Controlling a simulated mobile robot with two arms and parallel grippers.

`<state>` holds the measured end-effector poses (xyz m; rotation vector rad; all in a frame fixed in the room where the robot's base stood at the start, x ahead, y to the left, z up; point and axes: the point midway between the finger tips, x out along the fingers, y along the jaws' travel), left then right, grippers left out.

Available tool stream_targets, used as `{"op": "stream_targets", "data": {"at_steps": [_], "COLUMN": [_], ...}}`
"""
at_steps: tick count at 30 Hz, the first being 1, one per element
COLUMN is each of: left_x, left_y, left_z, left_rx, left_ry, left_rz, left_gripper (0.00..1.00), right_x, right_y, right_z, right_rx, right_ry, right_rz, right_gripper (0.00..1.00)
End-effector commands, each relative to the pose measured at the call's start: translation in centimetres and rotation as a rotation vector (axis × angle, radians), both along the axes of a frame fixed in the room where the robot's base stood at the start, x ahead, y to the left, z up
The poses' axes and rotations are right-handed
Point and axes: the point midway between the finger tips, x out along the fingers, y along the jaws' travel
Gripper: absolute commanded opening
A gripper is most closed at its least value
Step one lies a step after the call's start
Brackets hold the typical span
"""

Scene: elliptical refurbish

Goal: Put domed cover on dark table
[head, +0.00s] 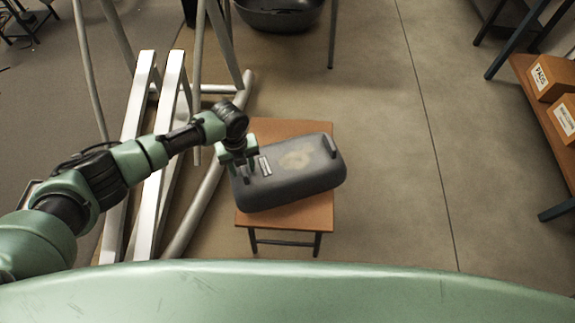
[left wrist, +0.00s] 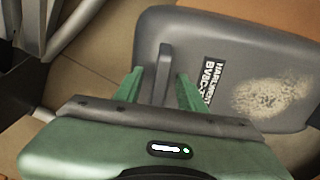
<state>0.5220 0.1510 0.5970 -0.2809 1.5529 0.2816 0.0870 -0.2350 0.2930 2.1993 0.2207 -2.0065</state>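The domed cover (head: 290,175) is a dark grey rounded shell with a pale worn patch and a label. It lies dome up, slightly turned, on a small orange-brown wooden table (head: 285,219), overhanging its edges. It has a handle (head: 329,147) at the right end and another handle (left wrist: 164,65) at the left end. My left gripper (head: 248,172) is at that left handle. In the left wrist view, the fingers of my left gripper (left wrist: 160,76) stand open on either side of the handle, with a gap visible. My right gripper is out of view. I cannot identify a dark table.
White beams (head: 142,150) and grey metal tubes (head: 205,205) stand left of the small table. A dark rounded basin (head: 278,17) is at the top. A wooden shelf with orange boxes (head: 552,78) is at the right. The floor between table and shelf is clear.

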Motion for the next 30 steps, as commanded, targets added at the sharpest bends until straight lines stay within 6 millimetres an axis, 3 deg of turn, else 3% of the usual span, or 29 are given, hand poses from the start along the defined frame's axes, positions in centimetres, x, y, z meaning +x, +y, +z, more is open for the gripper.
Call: {"op": "stream_targets", "data": {"at_steps": [2,6,30], "left_x": [0.0,0.0,0.04], "left_y": [-0.01,-0.01,0.0], "left_z": [0.02,0.04,0.09], "left_rx": [0.0,0.0,-0.001], "left_ry": [0.0,0.0,0.0], "left_rz": [0.0,0.0,0.001], "left_gripper": [0.34,0.0,0.0], "right_x": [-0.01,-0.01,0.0], "right_y": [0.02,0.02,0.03], "right_z": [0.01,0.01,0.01], "right_rx": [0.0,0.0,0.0], "right_ry": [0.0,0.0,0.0], "right_rz": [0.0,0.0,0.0], "right_gripper": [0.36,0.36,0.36]}}
